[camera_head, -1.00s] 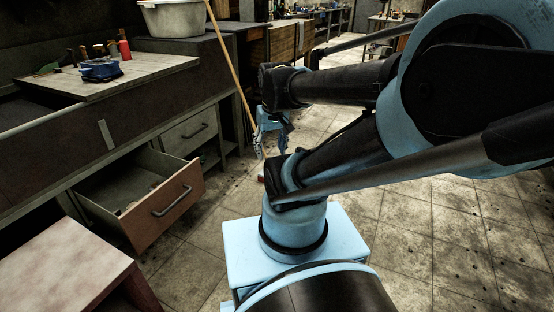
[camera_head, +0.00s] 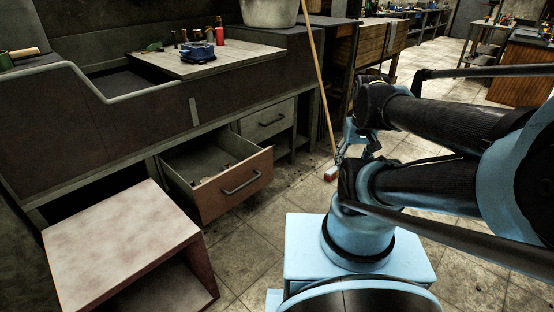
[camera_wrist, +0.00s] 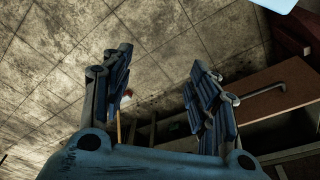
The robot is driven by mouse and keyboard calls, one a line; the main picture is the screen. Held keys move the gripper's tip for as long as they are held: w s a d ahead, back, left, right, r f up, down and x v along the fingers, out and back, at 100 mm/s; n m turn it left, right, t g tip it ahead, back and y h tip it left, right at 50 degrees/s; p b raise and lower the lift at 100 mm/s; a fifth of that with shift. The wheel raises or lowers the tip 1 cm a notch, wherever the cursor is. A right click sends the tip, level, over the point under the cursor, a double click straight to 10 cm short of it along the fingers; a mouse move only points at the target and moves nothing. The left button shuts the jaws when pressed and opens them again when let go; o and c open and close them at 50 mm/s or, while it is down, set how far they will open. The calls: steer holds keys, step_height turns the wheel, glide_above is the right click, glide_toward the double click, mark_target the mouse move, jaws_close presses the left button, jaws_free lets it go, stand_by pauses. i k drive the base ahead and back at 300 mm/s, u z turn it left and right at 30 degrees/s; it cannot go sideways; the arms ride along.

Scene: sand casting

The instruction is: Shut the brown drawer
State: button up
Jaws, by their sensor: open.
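The brown drawer (camera_head: 236,187) is pulled open from under the workbench, in the middle of the head view. Its front has a dark bar handle (camera_head: 242,182), and a few small items lie inside. In the wrist view the drawer front (camera_wrist: 265,107) and its handle are at the right. My gripper (camera_head: 352,150) is to the right of the drawer in the head view, apart from it and partly hidden by my arm. In the wrist view my gripper (camera_wrist: 158,90) has its two fingers spread with nothing between them.
A closed grey drawer (camera_head: 266,121) is beyond the open one. A low pinkish box-shaped stand (camera_head: 120,235) is close in front of the bench at left. A wooden pole (camera_head: 320,80) leans near my gripper.

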mark_target(252, 169)
steer(key=z, duration=0.3)
steer(key=k, duration=1.65)
steer(key=u, duration=0.75)
steer(key=i, duration=1)
